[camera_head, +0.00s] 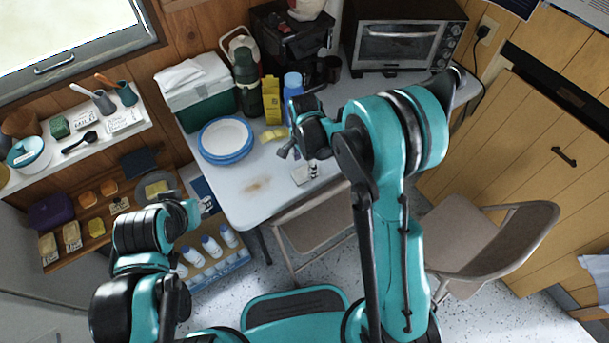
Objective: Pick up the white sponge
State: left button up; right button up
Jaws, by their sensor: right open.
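A small pale, flat block that looks like the white sponge (300,175) lies on the grey table near its front edge. A small black-and-white striped item (314,169) is right beside it. My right gripper (287,152) is over the table, above and slightly left of the pale block in the picture. It is open and apart from the block. My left gripper (207,204) is low at the left, just off the table's left front corner. Its fingers are too small to read.
On the table (250,203) are blue-rimmed plates (226,140), yellow pieces (271,135), a yellow carton (271,100), a blue bottle (292,86), a green flask (246,82), a cooler (197,92) and a toaster oven (403,38). Folding chairs (490,238) stand in front.

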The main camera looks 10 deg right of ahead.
aim_at(304, 171)
notch_tip(304, 171, down, 3)
jog(key=shift+f+b, duration=0.1)
jog(key=shift+b, duration=0.35)
jog(key=shift+c, duration=0.3)
jog(key=c, duration=1)
